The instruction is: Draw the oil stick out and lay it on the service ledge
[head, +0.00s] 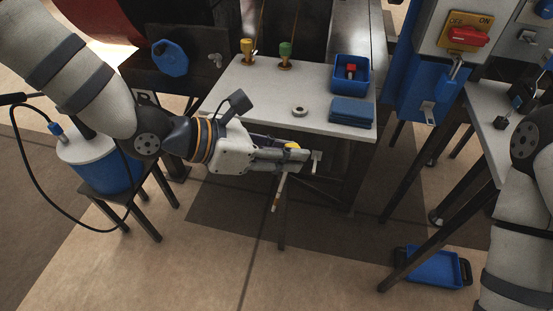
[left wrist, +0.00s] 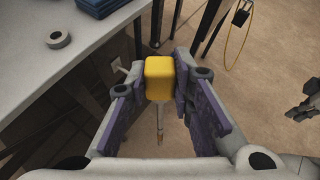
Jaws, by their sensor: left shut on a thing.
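The oil stick shows a yellow handle (head: 292,146) with a thin shaft (head: 279,190) hanging down, slightly tilted, below it. My left gripper (head: 290,157) is shut on the handle, in front of the near edge of the grey ledge (head: 330,118). In the left wrist view the yellow handle (left wrist: 160,78) sits between the two finger pads, and the shaft (left wrist: 160,125) ends above the floor. The stick appears clear of any socket. My right arm shows at the right edge of the head view; its gripper is not clearly seen.
On the ledge are a grey ring (head: 300,111), a blue folded cloth or pad (head: 351,112), a blue bin (head: 350,82) with a red item, and yellow (head: 248,47) and green (head: 285,50) knobs. The ledge's front middle is clear. A blue tray (head: 433,268) lies on the floor.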

